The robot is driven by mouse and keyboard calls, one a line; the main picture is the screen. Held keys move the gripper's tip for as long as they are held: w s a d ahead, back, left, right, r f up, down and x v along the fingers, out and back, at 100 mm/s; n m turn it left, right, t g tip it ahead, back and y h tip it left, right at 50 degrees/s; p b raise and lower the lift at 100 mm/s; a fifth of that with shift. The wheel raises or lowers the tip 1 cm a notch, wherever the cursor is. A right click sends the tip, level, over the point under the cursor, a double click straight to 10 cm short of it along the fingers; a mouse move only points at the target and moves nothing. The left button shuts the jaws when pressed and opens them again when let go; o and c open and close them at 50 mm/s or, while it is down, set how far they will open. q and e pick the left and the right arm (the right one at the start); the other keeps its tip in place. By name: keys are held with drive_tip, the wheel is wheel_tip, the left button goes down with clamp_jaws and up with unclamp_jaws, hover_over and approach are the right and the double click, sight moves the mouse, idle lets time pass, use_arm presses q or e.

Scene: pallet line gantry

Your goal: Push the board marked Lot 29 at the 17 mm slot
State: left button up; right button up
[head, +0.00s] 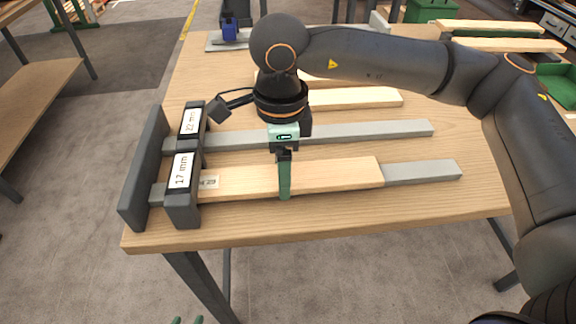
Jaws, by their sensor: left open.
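The board marked Lot 29 (335,176) is pale wood and lies on a grey rail in line with the 17 mm slot. Its label (208,182) is partly hidden at the left end, beside the dark gauge block (183,210) with the 17 mm plate (181,170). I cannot tell whether the board's end is inside the slot. My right gripper (285,192) points down at the board's middle, one green finger overlapping its near side; the other finger is hidden. My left gripper (187,321) shows only two green tips, apart and empty, at the bottom edge.
The 22 mm gauge (191,121) stands behind, with an empty grey rail (370,131). A dark end plate (147,170) stands left of both gauges. More boards (355,98) lie farther back. The table's front right is clear.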

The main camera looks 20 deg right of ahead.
sight(323, 172)
drive_tip(key=shift+w+a+f, duration=0.1)
drive_tip(key=shift+a, duration=0.45)
drive_tip(key=shift+w+a+f, duration=0.1)
drive_tip(key=shift+a, duration=0.4)
drive_tip(key=shift+d, duration=0.1)
drive_tip(key=shift+s+d+b, duration=0.35)
drive_tip(key=shift+d+b, duration=0.05)
drive_tip(key=shift+d, duration=1)
drive_tip(key=shift+s+d+b, duration=0.3)
drive_tip(key=shift+d+b, duration=0.05)
drive_tip(key=shift+d, duration=1.1)
drive_tip(key=shift+s+d+b, duration=0.35)
drive_tip(key=shift+d+b, duration=0.05)
drive_tip(key=shift+d, duration=1)
drive_tip(key=o, duration=1.4)
drive_tip(key=shift+r, duration=0.1)
